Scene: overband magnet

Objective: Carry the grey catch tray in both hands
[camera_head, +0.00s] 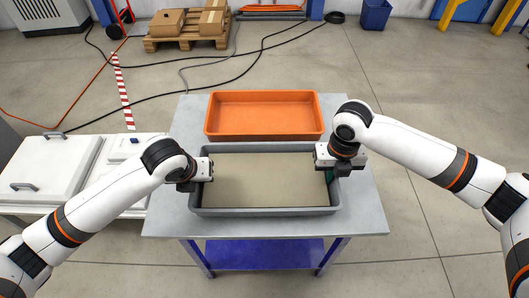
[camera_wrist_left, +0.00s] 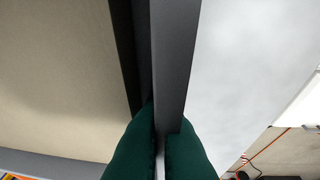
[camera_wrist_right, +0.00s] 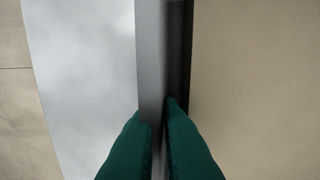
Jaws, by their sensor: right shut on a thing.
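The grey catch tray (camera_head: 265,211) is a wide, shallow tray with a beige inside, level over the front of the grey table. I cannot tell whether it touches the tabletop. My left gripper (camera_head: 207,170) is at its left wall; in the left wrist view the green fingers close on both sides of the wall (camera_wrist_left: 176,60). My right gripper (camera_head: 328,172) is at its right wall; in the right wrist view its green fingers (camera_wrist_right: 160,140) are shut on that wall (camera_wrist_right: 152,50). The tray's inside looks empty.
An orange tray (camera_head: 265,133) lies on the table (camera_head: 364,205) just behind the grey tray. White lidded boxes (camera_head: 52,160) stand left of the table. A pallet with cardboard boxes (camera_head: 190,28) and cables are on the floor behind. Floor on the right is clear.

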